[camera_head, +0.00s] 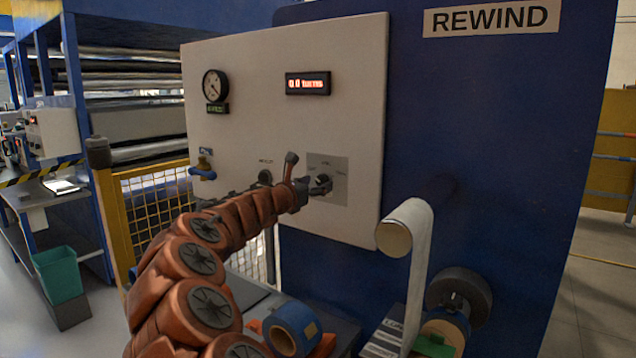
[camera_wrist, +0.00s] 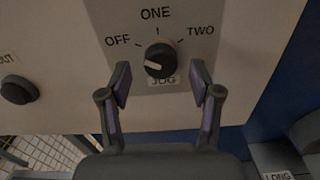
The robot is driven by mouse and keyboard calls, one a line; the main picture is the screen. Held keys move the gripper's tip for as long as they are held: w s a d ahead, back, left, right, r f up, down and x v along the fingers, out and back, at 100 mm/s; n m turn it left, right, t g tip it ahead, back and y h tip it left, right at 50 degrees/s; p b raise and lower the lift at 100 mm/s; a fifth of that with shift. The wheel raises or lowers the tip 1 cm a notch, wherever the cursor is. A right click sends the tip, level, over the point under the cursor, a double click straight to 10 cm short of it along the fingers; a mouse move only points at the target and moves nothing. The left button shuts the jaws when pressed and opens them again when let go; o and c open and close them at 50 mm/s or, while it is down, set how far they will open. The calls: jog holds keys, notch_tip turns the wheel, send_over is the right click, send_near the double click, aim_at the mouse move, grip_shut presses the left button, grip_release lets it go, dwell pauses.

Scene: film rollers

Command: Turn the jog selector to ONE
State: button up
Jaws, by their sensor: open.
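The jog selector (camera_wrist: 160,55) is a round dark knob on a grey plate, with OFF at upper left, ONE above, TWO at upper right and JOG below. Its white pointer mark lies on the knob's left side, towards the OFF side rather than ONE. My gripper (camera_wrist: 162,82) is open, its two purple-padded fingers apart at the left and right of the knob's lower part. In the head view my gripper (camera_head: 310,188) is at the selector's plate (camera_head: 340,166), partly covering the knob.
Another dark round knob (camera_wrist: 18,90) sits left of the selector. The pale panel (camera_head: 240,120) also carries a gauge (camera_head: 215,86), a red-lit display (camera_head: 308,83) and a valve with a blue handle (camera_head: 203,170). A white film strip (camera_head: 412,260) hangs at lower right.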

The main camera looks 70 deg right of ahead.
jog(key=shift+s+d, duration=0.15)
jog(key=shift+d, duration=0.55)
jog(key=c, duration=1.2)
